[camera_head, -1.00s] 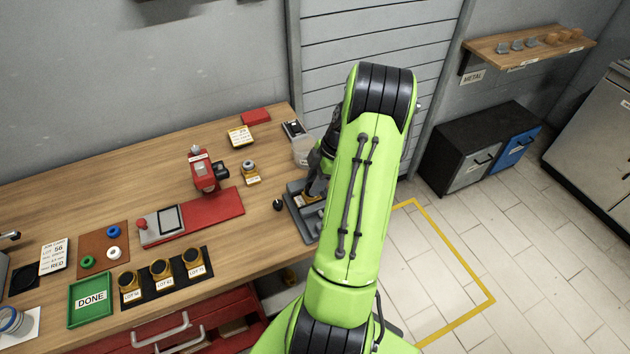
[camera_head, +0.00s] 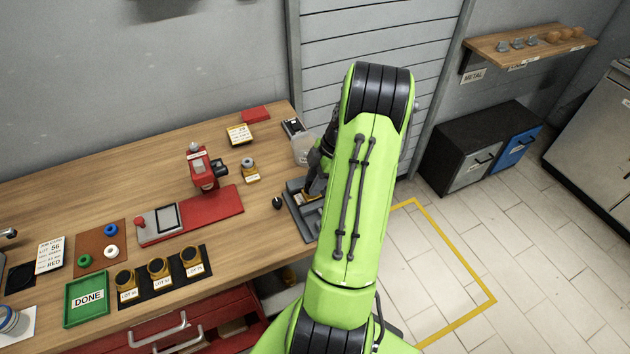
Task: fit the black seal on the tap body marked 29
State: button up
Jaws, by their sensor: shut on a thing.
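My gripper (camera_head: 317,180) points down over a grey fixture (camera_head: 296,226) at the right end of the bench. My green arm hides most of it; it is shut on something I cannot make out. A brass-coloured part with a pale label (camera_head: 309,197) shows in the fixture just below it; its number is not readable. Several brass tap bodies with dark round tops, among them the middle one (camera_head: 159,267), stand on a black mat; I cannot read a 29 with certainty. I cannot pick out the black seal; blue, white and green rings (camera_head: 109,229) lie on a brown mat.
A red press (camera_head: 203,168) on a red base stands mid-bench. The green DONE tray (camera_head: 70,313) is at the front left. A small labelled part (camera_head: 249,169), a clear cup (camera_head: 303,150) and a black knob (camera_head: 278,203) are near the fixture. The back left of the bench is clear.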

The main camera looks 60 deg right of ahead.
jog(key=shift+f, duration=0.1)
jog(key=o, duration=1.4)
jog(key=shift+r+p, duration=2.35)
jog(key=shift+r, duration=1.25)
